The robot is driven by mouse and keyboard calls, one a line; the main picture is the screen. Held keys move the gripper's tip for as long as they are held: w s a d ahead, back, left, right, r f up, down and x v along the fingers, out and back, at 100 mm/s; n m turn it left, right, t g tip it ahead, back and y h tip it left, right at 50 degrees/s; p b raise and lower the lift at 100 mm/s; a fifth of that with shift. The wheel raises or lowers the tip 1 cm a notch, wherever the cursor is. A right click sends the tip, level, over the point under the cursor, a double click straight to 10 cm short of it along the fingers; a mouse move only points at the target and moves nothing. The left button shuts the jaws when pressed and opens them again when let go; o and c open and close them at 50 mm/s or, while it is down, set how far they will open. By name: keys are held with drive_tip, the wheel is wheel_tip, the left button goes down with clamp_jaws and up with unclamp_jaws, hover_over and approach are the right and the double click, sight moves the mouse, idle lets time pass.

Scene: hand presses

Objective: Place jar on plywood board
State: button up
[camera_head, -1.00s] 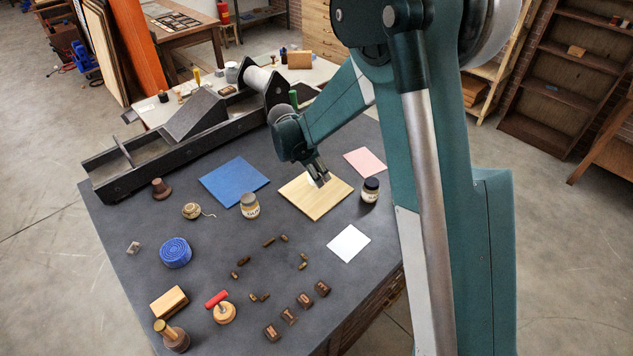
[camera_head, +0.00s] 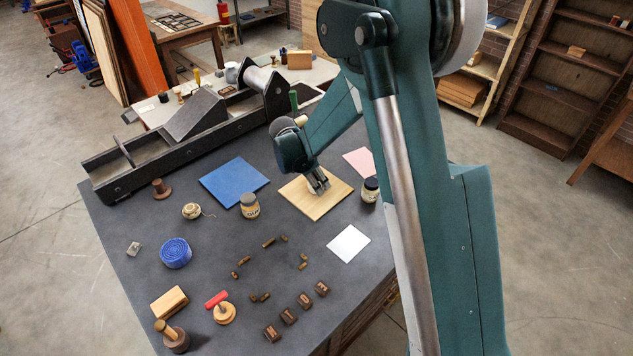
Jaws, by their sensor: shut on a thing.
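The plywood board (camera_head: 328,203) lies flat on the dark bench, a pale wood square. My gripper (camera_head: 318,190) points down over the middle of the board, shut on a small pale object (camera_head: 313,190). The fingers hide most of this object, so I cannot tell whether it is a jar or whether it touches the board. A labelled jar with a tan lid (camera_head: 250,207) stands upright left of the board. A labelled jar with a black lid (camera_head: 370,190) stands just right of the board, partly hidden by my arm.
A blue sheet (camera_head: 234,182), a pink sheet (camera_head: 359,160) and a white sheet (camera_head: 349,243) lie around the board. Several small type blocks lie in front. A dark metal press bed (camera_head: 140,160) runs along the back. Stamps and a blue roll (camera_head: 175,253) are at left.

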drive_tip(key=shift+f, duration=0.1)
drive_tip(key=o, duration=1)
drive_tip(key=shift+v, duration=6.15)
